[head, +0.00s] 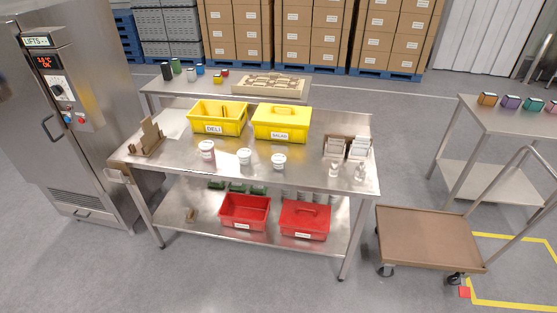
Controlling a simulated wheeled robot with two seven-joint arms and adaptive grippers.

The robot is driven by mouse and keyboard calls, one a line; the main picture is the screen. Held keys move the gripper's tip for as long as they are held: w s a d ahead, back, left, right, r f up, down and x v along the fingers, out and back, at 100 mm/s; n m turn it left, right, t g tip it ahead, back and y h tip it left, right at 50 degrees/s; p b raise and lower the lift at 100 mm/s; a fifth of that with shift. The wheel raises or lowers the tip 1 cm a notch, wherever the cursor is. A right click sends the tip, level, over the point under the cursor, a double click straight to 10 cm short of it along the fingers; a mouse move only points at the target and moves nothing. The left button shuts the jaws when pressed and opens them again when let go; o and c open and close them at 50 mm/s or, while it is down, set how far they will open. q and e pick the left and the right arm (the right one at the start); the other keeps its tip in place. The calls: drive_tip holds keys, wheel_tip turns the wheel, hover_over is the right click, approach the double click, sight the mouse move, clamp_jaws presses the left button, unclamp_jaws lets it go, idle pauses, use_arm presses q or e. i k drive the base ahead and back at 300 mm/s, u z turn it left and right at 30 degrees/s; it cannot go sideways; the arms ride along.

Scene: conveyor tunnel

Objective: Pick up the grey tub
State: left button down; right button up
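Three small round tubs stand in a row near the front of the steel table. The left tub (206,150) is whitish with a reddish-purple band. The middle tub (245,156) and the right tub (279,161) are pale with small darker labels. All three look upright and apart from each other. I cannot tell at this size which one is the grey tub. Neither of my grippers is in view.
Yellow crates marked DELI (206,129) and SALAD (262,130) stand behind the tubs. White packs in a holder (336,147) and small clear bottles (361,171) are at the right. Red crates (232,226) are on the lower shelf. A brown cart (428,238) stands right.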

sight(278, 160)
drive_tip(key=u, duration=0.25)
drive_tip(key=i, duration=0.4)
drive_tip(key=u, duration=0.6)
drive_tip(key=i, duration=1.8)
drive_tip(key=z, duration=0.75)
